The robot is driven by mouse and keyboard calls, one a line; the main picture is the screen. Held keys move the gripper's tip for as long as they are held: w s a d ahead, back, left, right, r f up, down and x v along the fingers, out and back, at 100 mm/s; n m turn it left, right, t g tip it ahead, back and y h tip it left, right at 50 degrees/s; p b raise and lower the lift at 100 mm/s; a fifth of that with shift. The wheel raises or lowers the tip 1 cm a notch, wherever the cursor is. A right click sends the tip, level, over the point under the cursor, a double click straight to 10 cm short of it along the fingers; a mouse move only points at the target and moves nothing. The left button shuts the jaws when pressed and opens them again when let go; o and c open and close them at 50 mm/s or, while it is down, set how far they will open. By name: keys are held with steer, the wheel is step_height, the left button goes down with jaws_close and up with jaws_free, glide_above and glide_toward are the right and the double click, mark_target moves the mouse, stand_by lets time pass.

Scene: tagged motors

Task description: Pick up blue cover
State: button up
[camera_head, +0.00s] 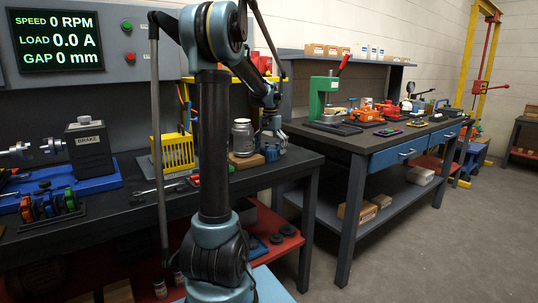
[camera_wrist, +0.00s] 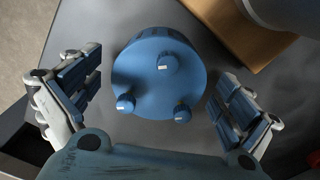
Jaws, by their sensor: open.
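The blue cover (camera_wrist: 143,89) is a round disc with three raised posts, lying on the dark bench top in the wrist view. My gripper (camera_wrist: 160,88) is open above it, one finger to its left and one to its right. A gap shows between the cover and each finger. In the head view my gripper (camera_head: 273,128) points down at the bench's right end. The blue cover (camera_head: 271,154) shows small beneath it there, partly hidden by the fingers.
A wooden block (camera_head: 240,161) stands beside the cover, with a grey metal motor can (camera_head: 242,135) on it. The block (camera_wrist: 225,22) is close to the cover at the wrist view's upper right. A yellow rack (camera_head: 174,152) and tools lie farther left.

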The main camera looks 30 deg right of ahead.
steer(key=shift+f, duration=0.15)
steer(key=c, duration=1.4)
steer(key=shift+o, duration=0.2)
